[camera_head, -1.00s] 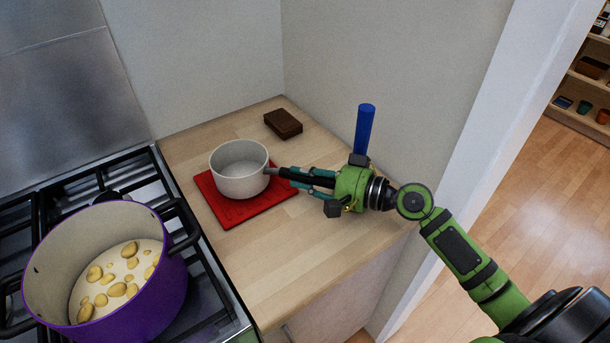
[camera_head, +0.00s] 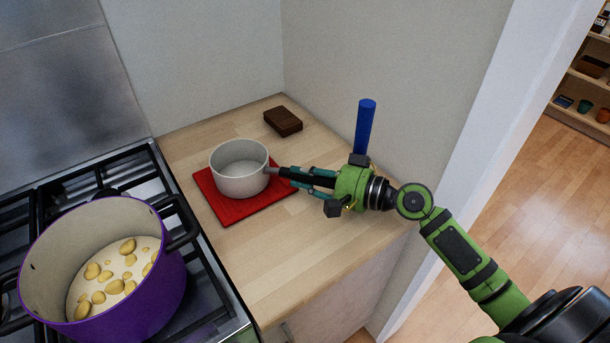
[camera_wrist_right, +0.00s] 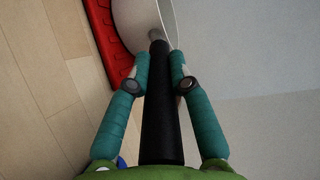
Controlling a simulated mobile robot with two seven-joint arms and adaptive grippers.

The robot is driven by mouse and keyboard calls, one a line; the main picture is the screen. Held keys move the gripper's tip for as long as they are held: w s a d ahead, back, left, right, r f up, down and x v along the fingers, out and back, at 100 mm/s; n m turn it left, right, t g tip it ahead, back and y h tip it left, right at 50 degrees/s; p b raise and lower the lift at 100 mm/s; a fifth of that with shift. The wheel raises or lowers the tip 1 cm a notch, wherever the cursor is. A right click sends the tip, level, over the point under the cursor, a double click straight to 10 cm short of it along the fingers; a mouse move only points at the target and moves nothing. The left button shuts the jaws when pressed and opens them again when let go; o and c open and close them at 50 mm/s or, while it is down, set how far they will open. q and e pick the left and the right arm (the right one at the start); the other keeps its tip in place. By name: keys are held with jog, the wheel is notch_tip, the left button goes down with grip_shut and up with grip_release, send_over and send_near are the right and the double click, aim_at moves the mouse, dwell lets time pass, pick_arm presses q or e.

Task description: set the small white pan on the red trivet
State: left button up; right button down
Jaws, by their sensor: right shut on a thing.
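The small white pan (camera_head: 239,180) is upright at the red trivet (camera_head: 228,212), within its outline in the head view. I cannot tell whether its base touches the trivet. The pan is empty and its dark handle (camera_head: 283,172) points right. My right gripper (camera_head: 300,176) is shut on that handle. In the right wrist view the black handle (camera_wrist_right: 160,110) runs between the two teal fingers (camera_wrist_right: 158,82), with part of the white pan (camera_wrist_right: 130,25) and the red trivet (camera_wrist_right: 111,40) beyond. My left gripper is not in view.
A purple pot (camera_head: 140,298) with yellow pieces in it stands on the black hob grates (camera_head: 205,302) at left. A dark brown block (camera_head: 283,122) lies on the wooden counter (camera_head: 290,250) near the wall. The counter's front part is clear.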

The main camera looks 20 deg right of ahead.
jog(key=c, duration=1)
grip_release()
jog(key=shift+c, duration=0.2)
jog(key=shift+f, duration=0.15)
jog(key=v, duration=1.2)
